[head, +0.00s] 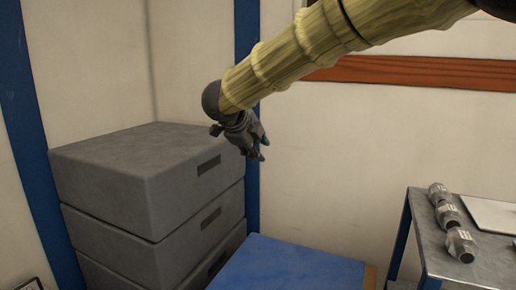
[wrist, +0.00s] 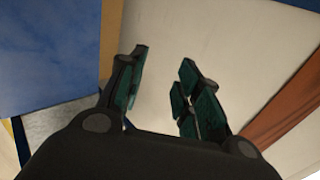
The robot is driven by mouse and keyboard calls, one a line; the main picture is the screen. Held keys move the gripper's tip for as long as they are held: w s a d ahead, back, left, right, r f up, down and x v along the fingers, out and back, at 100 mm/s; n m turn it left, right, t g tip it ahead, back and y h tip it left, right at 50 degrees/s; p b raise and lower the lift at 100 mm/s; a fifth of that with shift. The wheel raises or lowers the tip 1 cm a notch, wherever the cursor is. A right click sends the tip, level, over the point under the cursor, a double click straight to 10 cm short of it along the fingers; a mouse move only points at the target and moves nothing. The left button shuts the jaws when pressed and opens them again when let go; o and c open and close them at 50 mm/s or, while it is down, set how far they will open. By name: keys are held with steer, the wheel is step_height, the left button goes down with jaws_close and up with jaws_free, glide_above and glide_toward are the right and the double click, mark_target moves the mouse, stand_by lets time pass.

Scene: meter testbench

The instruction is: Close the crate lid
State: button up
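My gripper (head: 261,149) hangs in the air in front of the wall, to the right of the grey stack's top. In the wrist view my gripper (wrist: 164,58) is open, with its two dark green finger pads apart and nothing between them. A stack of grey crates (head: 118,193) stands at the left; its top one has a flat, closed-looking top and a dark slot in its front. A blue flat-topped thing (head: 290,264) shows at the bottom middle, below my gripper. I cannot tell which is the task's crate, and no raised lid is recognisable.
A metal bench (head: 425,246) at the right holds several grey cylindrical parts (head: 446,211) and a white flat item (head: 492,214). The pale wall (head: 335,150) carries a reddish-brown wooden strip (head: 420,72) and blue uprights. The air around my gripper is clear.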

steer(key=p+v, duration=0.2)
steer(key=v, duration=0.4)
steer(key=shift+s+r+p, duration=0.25)
steer(key=shift+s+p, duration=0.05)
steer(key=shift+p, duration=0.1)
stand_by(0.4)
steer(key=shift+a, duration=0.1)
stand_by(0.6)
steer(key=v, duration=1.2)
